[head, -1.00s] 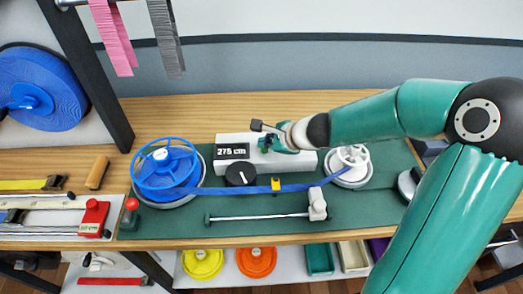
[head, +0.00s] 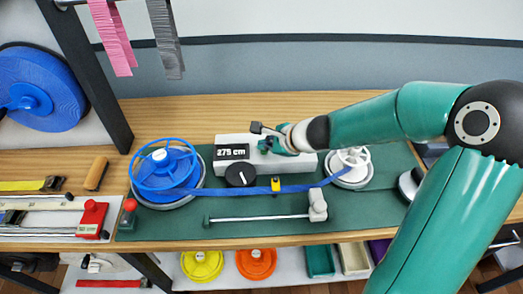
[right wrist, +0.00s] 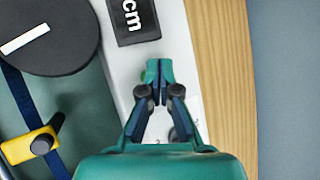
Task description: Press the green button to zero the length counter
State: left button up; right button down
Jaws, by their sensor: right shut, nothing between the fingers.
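The white counter box (head: 305,166) stands on the green mat, with a dark display (head: 232,152) that reads about 275 cm. My right gripper (head: 265,146) is over the top of the box, to the right of the display. In the right wrist view the gripper (right wrist: 159,76) is shut and empty, its fingertips pointing at the box top. My left gripper is not in view.
A black knob (head: 240,174) is on the front of the box. A blue reel (head: 165,172) stands left and a white reel (head: 350,170) right, with a blue strap (head: 235,190) running between them. A yellow clip (head: 276,184) sits on the strap.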

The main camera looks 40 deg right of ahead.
aim_at(265, 152)
jog(key=shift+f, duration=0.2)
jog(key=shift+r, duration=0.2)
jog(key=shift+r+p, duration=0.75)
jog(key=shift+p, duration=0.05)
notch_tip(265, 152, up, 5)
jog(key=p, duration=0.4)
jog(key=shift+p, duration=0.4)
dwell(0.6)
